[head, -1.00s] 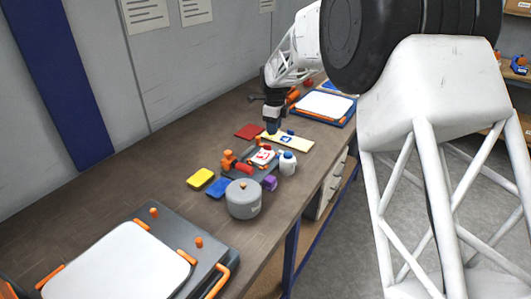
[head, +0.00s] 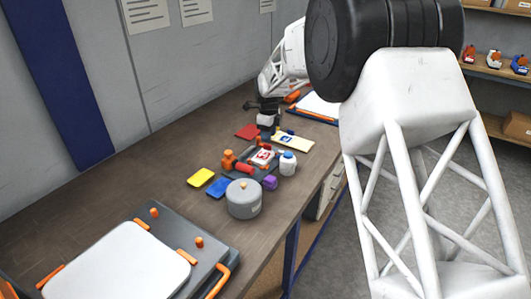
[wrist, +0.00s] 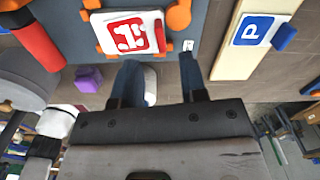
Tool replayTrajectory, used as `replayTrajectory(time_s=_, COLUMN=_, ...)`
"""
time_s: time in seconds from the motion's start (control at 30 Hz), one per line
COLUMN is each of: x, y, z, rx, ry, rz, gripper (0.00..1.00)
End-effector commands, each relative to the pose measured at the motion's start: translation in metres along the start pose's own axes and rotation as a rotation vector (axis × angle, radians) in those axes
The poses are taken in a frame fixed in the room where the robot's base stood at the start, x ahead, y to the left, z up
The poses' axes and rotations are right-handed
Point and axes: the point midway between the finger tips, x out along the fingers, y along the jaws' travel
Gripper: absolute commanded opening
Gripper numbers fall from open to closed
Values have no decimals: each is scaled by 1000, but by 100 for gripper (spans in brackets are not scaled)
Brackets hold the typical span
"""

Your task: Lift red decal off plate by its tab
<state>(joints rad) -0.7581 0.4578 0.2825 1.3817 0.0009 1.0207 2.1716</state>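The red decal (wrist: 131,35) lies on a white plate (wrist: 104,19), held among orange clamps on a grey fixture (wrist: 208,12). It is also small in the head view (head: 262,156). A narrow red strip stands at the decal's right edge in the wrist view; I cannot tell surely whether this is its tab. My gripper (wrist: 160,78) is open, its two dark blue fingers apart with nothing between them. In the wrist view the fingertips appear just below the plate and fixture edge, apart from the decal. In the head view my gripper (head: 268,124) is beyond the fixture, its fingers largely hidden.
A cream board (wrist: 235,48) with a blue P decal (wrist: 252,31) lies right of the fixture. A red roller (wrist: 38,40), a purple block (wrist: 88,78) and a white bottle (head: 288,163) are close by. A grey pot (head: 243,200) stands nearer. Bare bench lies left.

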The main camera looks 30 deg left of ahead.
Motion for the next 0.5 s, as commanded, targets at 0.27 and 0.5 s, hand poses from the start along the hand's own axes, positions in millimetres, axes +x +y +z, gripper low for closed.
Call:
replayTrajectory(time_s=0.27, x=1, y=0, z=0, rx=0, ry=0, rz=0, gripper=39)
replayTrajectory(time_s=0.5, x=13, y=0, z=0, rx=0, ry=1, rz=1, gripper=39)
